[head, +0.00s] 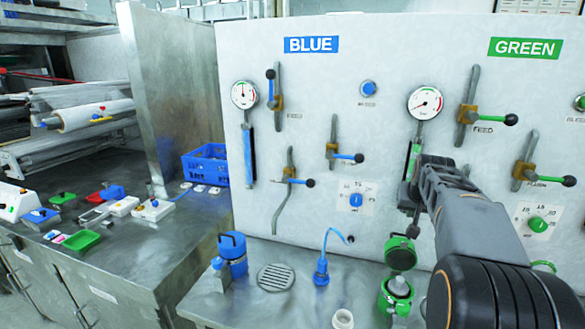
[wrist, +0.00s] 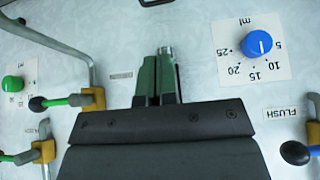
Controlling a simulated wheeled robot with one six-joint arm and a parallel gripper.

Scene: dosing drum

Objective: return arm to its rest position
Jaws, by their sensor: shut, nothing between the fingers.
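My gripper (wrist: 158,82) is shut and empty in the wrist view, its two green-grey fingers together in front of the white panel. In the head view my arm comes in from the lower right, and its end is raised in front of the panel near the green level tube. The fingertips are hard to make out there. The wrist view shows the blue dosing knob (wrist: 257,44) to the right of the fingers and a green knob (wrist: 13,84) at the far left.
The white panel (head: 330,90) carries gauges, valves and levers with blue and green handles close around my arm. Below stand a blue container (head: 232,252), a blue nozzle (head: 321,268) and a green container (head: 396,295). A blue crate (head: 206,165) sits on the left bench.

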